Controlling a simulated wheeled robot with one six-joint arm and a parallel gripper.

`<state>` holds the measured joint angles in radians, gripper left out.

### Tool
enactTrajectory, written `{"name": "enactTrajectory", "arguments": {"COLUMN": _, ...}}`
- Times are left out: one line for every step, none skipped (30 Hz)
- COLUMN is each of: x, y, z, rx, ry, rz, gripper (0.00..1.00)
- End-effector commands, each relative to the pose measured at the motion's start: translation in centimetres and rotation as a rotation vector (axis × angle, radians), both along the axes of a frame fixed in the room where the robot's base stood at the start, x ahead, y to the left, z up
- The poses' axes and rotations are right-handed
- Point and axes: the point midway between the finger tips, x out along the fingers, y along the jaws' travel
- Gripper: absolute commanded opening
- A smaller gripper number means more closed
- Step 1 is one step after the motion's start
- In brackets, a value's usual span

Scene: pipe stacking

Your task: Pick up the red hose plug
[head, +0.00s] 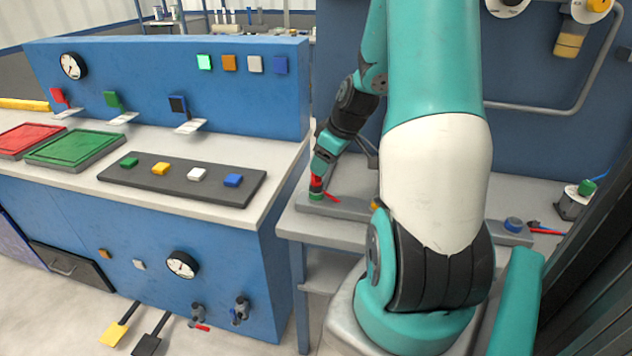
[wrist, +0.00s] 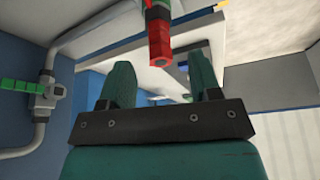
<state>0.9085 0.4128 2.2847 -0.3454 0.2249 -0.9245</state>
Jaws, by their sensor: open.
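The red hose plug (wrist: 160,46) shows in the wrist view as a red piece with a squared, hollow-looking end at top centre. It lies beyond the fingertips, roughly in line with the gap between them. My gripper (wrist: 163,72) is open, with one teal finger to each side and nothing between them. In the head view my gripper (head: 319,176) points down at the near bench on the right. A red piece (head: 316,183), apparently the plug, is at its tip, above a green fitting (head: 317,196). My fingers partly hide it there, so I cannot tell whether they touch it.
The fitting sits on a grey strip (head: 345,207) on the bench. My own arm hides the middle of that bench. A blue fitting (head: 513,224) is farther right. A blue console (head: 200,150) with buttons and trays stands left. A grey pipe (wrist: 45,120) runs along the wall.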

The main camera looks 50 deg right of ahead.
Motion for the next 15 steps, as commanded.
{"name": "enactTrajectory", "arguments": {"x": 0.1, "y": 0.0, "z": -0.2, "rx": 0.000, "ry": 0.000, "rz": 0.000, "gripper": 0.57}}
{"name": "enactTrajectory", "arguments": {"x": 0.2, "y": 0.0, "z": -0.4, "rx": -0.001, "ry": 0.000, "rz": 0.000, "gripper": 0.57}}
{"name": "enactTrajectory", "arguments": {"x": 0.3, "y": 0.0, "z": -0.6, "rx": 0.000, "ry": 0.000, "rz": 0.000, "gripper": 0.57}}
{"name": "enactTrajectory", "arguments": {"x": 0.4, "y": 0.1, "z": -0.8, "rx": 0.001, "ry": 0.001, "rz": 0.000, "gripper": 0.57}}
{"name": "enactTrajectory", "arguments": {"x": 0.6, "y": 0.1, "z": -1.1, "rx": 0.002, "ry": 0.002, "rz": 0.001, "gripper": 0.57}}
{"name": "enactTrajectory", "arguments": {"x": 0.9, "y": 0.1, "z": -1.6, "rx": 0.002, "ry": 0.002, "rz": 0.001, "gripper": 0.57}}
{"name": "enactTrajectory", "arguments": {"x": 1.1, "y": 0.1, "z": -2.0, "rx": 0.002, "ry": 0.003, "rz": 0.001, "gripper": 0.57}}
{"name": "enactTrajectory", "arguments": {"x": 1.4, "y": 0.1, "z": -2.4, "rx": 0.002, "ry": 0.002, "rz": 0.001, "gripper": 0.57}}
{"name": "enactTrajectory", "arguments": {"x": 1.7, "y": 0.2, "z": -3.0, "rx": 0.002, "ry": 0.003, "rz": 0.002, "gripper": 0.57}}
{"name": "enactTrajectory", "arguments": {"x": 1.9, "y": 0.2, "z": -3.5, "rx": 0.002, "ry": 0.003, "rz": 0.001, "gripper": 0.57}}
{"name": "enactTrajectory", "arguments": {"x": 2.0, "y": 0.2, "z": -3.9, "rx": 0.002, "ry": 0.002, "rz": 0.001, "gripper": 0.57}}
{"name": "enactTrajectory", "arguments": {"x": 2.2, "y": 0.2, "z": -4.3, "rx": 0.002, "ry": 0.002, "rz": 0.000, "gripper": 0.57}}
{"name": "enactTrajectory", "arguments": {"x": 2.3, "y": 0.2, "z": -4.5, "rx": 0.000, "ry": 0.001, "rz": -0.001, "gripper": 0.57}}
{"name": "enactTrajectory", "arguments": {"x": 2.4, "y": 0.2, "z": -4.7, "rx": 0.000, "ry": 0.000, "rz": -0.001, "gripper": 0.57}}
{"name": "enactTrajectory", "arguments": {"x": 2.5, "y": 0.2, "z": -4.9, "rx": 0.000, "ry": 0.000, "rz": -0.001, "gripper": 0.57}}
